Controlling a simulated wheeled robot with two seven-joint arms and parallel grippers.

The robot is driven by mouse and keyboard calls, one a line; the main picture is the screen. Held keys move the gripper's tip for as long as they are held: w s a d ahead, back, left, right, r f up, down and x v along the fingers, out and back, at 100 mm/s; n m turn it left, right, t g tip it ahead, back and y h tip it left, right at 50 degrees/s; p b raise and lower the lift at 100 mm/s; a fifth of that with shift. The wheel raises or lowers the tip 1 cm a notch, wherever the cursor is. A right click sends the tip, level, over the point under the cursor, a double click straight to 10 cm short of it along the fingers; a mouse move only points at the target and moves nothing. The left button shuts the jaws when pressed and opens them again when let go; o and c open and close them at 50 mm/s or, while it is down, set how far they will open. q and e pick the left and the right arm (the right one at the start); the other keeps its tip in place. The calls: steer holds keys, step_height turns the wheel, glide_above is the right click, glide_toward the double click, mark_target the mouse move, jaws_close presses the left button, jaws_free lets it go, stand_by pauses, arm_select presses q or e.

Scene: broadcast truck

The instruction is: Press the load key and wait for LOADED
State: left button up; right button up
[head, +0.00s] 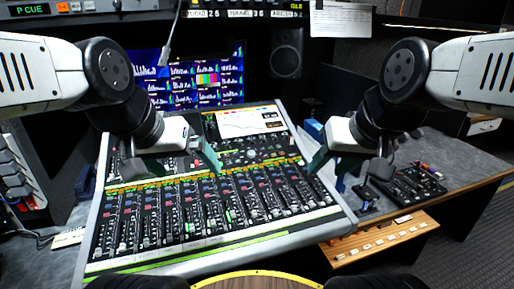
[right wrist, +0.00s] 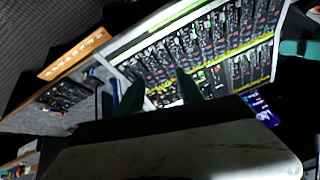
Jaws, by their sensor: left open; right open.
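No key that I can read as the load key shows, and I see no LOADED text. A display (head: 28,10) at the top left reads "P CUE", with a row of small coloured keys (head: 76,6) beside it, too small to read. A wooden strip with a row of pale keys (head: 380,237) lies at the right; it also shows in the right wrist view (right wrist: 72,57). My left gripper (head: 174,166) is open and empty above the mixing console. My right gripper (head: 350,173) is open and empty over the console's right edge; its fingers show in the right wrist view (right wrist: 158,90).
The large mixing console (head: 215,205) with many faders fills the middle. Behind it are monitors (head: 200,80) and a speaker (head: 287,53). A dark control panel (head: 408,186) sits on the right desk. A thin microphone-like stem (head: 170,35) hangs at top centre.

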stand_by(0.4)
jaws_close()
stand_by(1.6)
